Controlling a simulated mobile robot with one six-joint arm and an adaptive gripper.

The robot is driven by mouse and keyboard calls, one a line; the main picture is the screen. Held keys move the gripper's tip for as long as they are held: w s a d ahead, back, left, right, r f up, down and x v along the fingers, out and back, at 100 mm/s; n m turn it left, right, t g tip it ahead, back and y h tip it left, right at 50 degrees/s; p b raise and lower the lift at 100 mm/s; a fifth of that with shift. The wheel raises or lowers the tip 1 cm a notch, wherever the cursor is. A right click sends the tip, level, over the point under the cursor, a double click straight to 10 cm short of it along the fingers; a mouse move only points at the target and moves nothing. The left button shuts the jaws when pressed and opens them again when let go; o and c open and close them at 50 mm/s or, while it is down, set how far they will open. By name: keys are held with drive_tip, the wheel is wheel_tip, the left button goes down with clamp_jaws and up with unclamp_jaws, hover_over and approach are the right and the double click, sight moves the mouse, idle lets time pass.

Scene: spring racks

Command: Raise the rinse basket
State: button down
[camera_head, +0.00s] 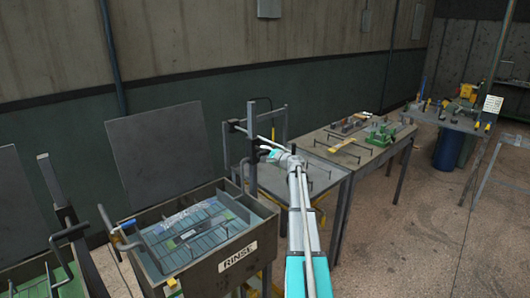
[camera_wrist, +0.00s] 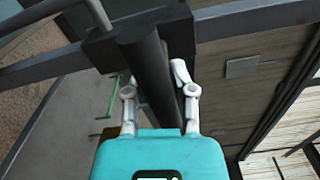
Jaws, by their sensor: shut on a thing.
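The rinse tank (camera_head: 238,258), marked RINSE on its front wall, stands at lower centre-left in the head view. Inside it, a wire basket (camera_head: 190,238) sits low, at or under the surface of the bluish liquid. A dark upright post (camera_head: 251,140) with side bars stands at the tank's far right corner. My gripper (camera_head: 265,152) is beside this post, above the tank's right side. In the wrist view, my gripper (camera_wrist: 150,75) is shut on a dark round bar (camera_wrist: 145,60). How this bar joins the basket is hidden.
A tilted grey panel (camera_head: 160,150) stands behind the tank. Another tank (camera_head: 45,285) with greenish contents is at lower left. Tables with a workbench (camera_head: 345,148) of small parts and tools are to the right. Open floor (camera_head: 425,225) lies at right.

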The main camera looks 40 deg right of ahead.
drive_tip(key=shift+w+d+r, duration=0.1)
drive_tip(key=shift+r, duration=0.1)
drive_tip(key=c, duration=0.9)
unclamp_jaws()
drive_tip(key=o, duration=0.3)
drive_tip(key=shift+s, duration=0.35)
drive_tip(key=s, duration=1.1)
drive_tip(key=shift+s+d, duration=0.25)
drive_tip(key=shift+d, duration=0.1)
